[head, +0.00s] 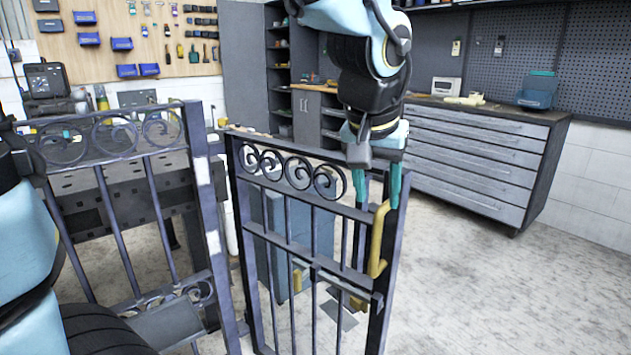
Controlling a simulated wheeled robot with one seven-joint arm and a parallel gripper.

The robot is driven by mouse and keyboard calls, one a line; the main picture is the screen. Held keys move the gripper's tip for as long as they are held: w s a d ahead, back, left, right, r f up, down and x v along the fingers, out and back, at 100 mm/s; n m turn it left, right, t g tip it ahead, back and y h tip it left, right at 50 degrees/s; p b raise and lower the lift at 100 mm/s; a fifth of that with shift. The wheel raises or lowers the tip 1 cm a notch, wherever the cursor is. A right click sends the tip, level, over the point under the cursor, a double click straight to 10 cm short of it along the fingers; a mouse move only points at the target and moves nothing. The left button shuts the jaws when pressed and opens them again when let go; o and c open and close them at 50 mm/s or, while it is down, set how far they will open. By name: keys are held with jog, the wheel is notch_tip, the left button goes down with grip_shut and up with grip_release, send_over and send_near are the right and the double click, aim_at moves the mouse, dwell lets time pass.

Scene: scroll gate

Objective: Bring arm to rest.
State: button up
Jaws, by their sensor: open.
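My gripper (379,188) points down at the top right of the gate leaf, its two teal fingers apart. The fingers hang around the upper end of the yellow handle (379,240) or just behind it; I cannot tell whether they touch it. The dark metal gate leaf (290,240) with scrolls along its top stands swung away from the fixed fence panel (120,190), with a gap between them at the top. My arm reaches down from the top of the view.
A grey drawer cabinet (480,160) stands at the back right, with a teal box (538,90) on top. A dark workbench (110,195) is behind the fence. A tool board (150,40) hangs on the wall. The floor (490,290) at the right is clear.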

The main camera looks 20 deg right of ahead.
jog(key=w+a+f+n+y+p, duration=0.1)
jog(key=w+a+f+n+p, duration=0.1)
jog(key=w+a, duration=0.5)
jog(key=w+a+f+n+y+p, duration=0.1)
jog(key=w+a+n+p, duration=0.15)
jog(key=a, duration=0.75)
jog(key=a+f+n+g+y+p, duration=0.1)
jog(key=a+f+n+p, duration=0.1)
jog(key=a, duration=1.2)
jog(key=shift+a+f+n+g+p, duration=0.2)
jog(key=shift+f+n+g+p, duration=0.15)
jog(key=shift+f+n, duration=0.3)
jog(key=shift+w, duration=0.15)
jog(key=shift+c, duration=0.4)
